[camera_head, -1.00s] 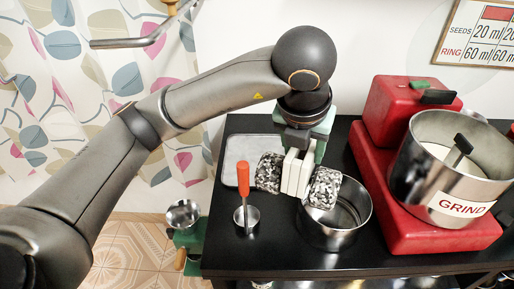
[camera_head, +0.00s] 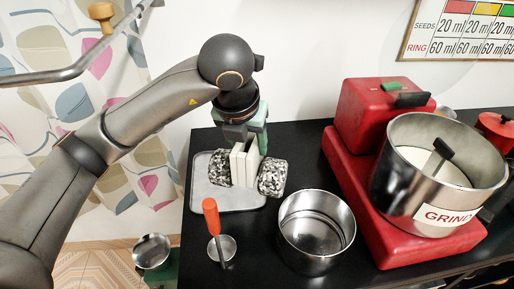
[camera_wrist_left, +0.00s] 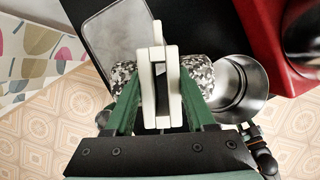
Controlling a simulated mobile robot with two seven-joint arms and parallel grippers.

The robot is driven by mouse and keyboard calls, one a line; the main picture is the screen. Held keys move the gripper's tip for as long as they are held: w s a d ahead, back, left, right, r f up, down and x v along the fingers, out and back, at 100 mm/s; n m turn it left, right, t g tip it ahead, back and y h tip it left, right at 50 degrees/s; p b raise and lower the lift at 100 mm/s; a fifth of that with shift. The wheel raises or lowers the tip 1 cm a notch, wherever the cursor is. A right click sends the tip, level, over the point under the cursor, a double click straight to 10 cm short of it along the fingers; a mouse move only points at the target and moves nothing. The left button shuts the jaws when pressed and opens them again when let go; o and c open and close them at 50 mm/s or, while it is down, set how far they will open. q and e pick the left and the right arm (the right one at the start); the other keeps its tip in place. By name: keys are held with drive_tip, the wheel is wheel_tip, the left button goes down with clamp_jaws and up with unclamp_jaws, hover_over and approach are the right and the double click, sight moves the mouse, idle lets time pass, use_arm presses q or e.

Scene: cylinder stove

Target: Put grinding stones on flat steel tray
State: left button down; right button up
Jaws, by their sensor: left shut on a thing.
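The grinding stones are two black-and-white speckled rollers, one on the left (camera_head: 219,167) and one on the right (camera_head: 272,177) of my left gripper (camera_head: 245,165). The gripper's white fingers are shut on the part between them, mostly hidden. The flat steel tray (camera_head: 230,204) lies on the black counter. In the head view the left stone is in front of the tray, and the right one overlaps its right edge. I cannot tell the height above it. The wrist view shows the tray (camera_wrist_left: 112,35) and the stones (camera_wrist_left: 197,70) behind the fingers. My right gripper is not in view.
An empty steel pot (camera_head: 316,228) stands right of the tray. An orange-handled tool (camera_head: 211,218) stands near the counter's front left edge. A red grinder base (camera_head: 350,175) with a steel drum labelled GRIND (camera_head: 415,185) fills the right. A small steel bowl (camera_head: 152,251) is at lower left.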

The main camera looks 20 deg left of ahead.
use_arm(q)
drive_tip(key=w+a+f, duration=0.3)
drive_tip(key=a+f, duration=0.5)
drive_tip(key=f, duration=0.2)
drive_tip(key=shift+w+a+f+p, duration=0.2)
drive_tip(key=shift+w+a+p, duration=0.05)
drive_tip(key=shift+w+p, duration=0.1)
drive_tip(key=shift+c, duration=1.2)
unclamp_jaws()
drive_tip(key=shift+s+f, duration=0.15)
drive_tip(key=shift+f, duration=0.1)
drive_tip(key=shift+r, duration=0.1)
drive_tip(key=v, duration=1.2)
